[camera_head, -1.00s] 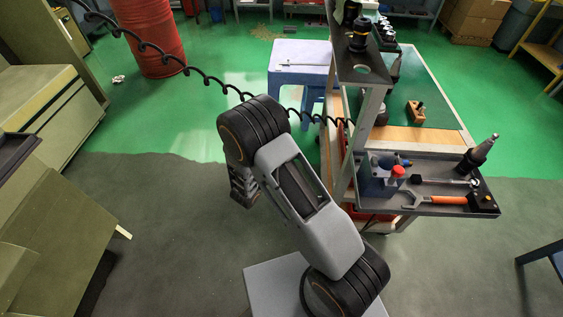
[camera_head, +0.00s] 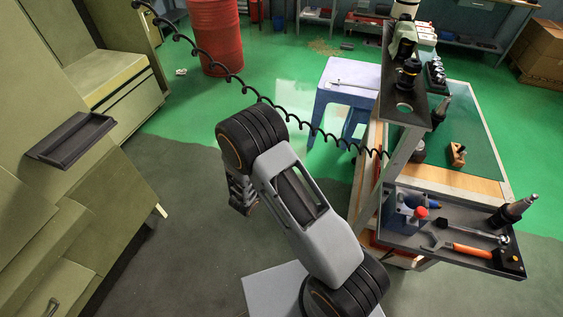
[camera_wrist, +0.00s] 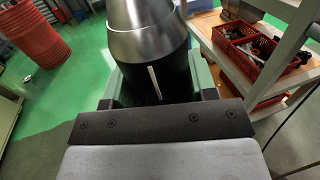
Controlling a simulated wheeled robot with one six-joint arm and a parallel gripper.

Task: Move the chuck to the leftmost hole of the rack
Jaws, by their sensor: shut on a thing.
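The chuck (camera_wrist: 150,42) fills the top middle of the wrist view, with a shiny silver upper part and a dark lower part. My gripper (camera_wrist: 157,82) is shut on it, one finger on each side. In the head view my gripper (camera_head: 241,194) is at the far end of my arm, over the grey floor, and the chuck cannot be made out there. The rack (camera_head: 421,110) is a dark plate high on the cart, at the right. An empty hole shows at its near end. Black holders stand farther back on it. My gripper is well left of the rack.
A lower tray (camera_head: 470,256) on the cart holds an orange-handled tool (camera_head: 470,250), a blue block and another holder (camera_head: 513,209). A blue stool (camera_head: 345,92) stands behind. A coiled black cable (camera_head: 240,88) hangs across. Green cabinets (camera_head: 70,200) line the left; floor between is free.

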